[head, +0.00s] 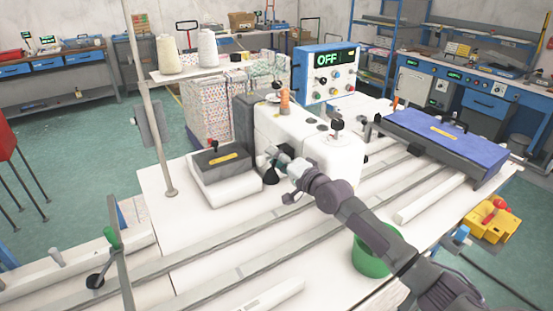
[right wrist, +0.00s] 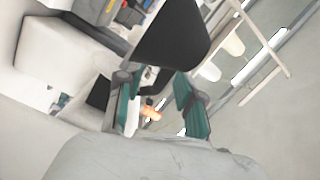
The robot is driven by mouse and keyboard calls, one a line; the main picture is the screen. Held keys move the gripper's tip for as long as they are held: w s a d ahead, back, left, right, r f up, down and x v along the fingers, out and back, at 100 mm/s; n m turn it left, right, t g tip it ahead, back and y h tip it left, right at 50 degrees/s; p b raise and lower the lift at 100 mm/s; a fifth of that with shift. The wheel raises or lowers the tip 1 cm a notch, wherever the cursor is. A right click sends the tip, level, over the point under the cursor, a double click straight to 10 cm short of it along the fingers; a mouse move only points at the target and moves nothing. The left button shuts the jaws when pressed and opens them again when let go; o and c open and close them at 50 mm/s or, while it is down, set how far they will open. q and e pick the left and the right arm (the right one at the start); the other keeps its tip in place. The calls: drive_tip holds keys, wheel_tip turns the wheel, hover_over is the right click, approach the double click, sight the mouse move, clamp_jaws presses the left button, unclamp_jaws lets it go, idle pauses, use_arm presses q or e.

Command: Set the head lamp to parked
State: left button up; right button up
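The sewing machine head (head: 335,155) is a white body in the middle of the bench. A small black cone-shaped lamp shade (head: 271,174) hangs at its left end. My right gripper (head: 279,158) is right at this lamp, coming in from the right. In the right wrist view, the black shade (right wrist: 172,35) lies just beyond the fingertips of my right gripper (right wrist: 153,80). Its teal fingers stand apart, with an orange item showing in the gap. Whether a finger touches the lamp is hard to tell. My left gripper is not in view.
A control box (head: 326,74) reading OFF stands behind the machine. A blue case (head: 440,134) lies at the right, a green tub (head: 371,257) below my right arm. A thin post (head: 153,110) rises at the left, beside a black-topped white block (head: 222,180). Rails cross the front bench.

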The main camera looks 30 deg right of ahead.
drive_tip(key=v, duration=1.2)
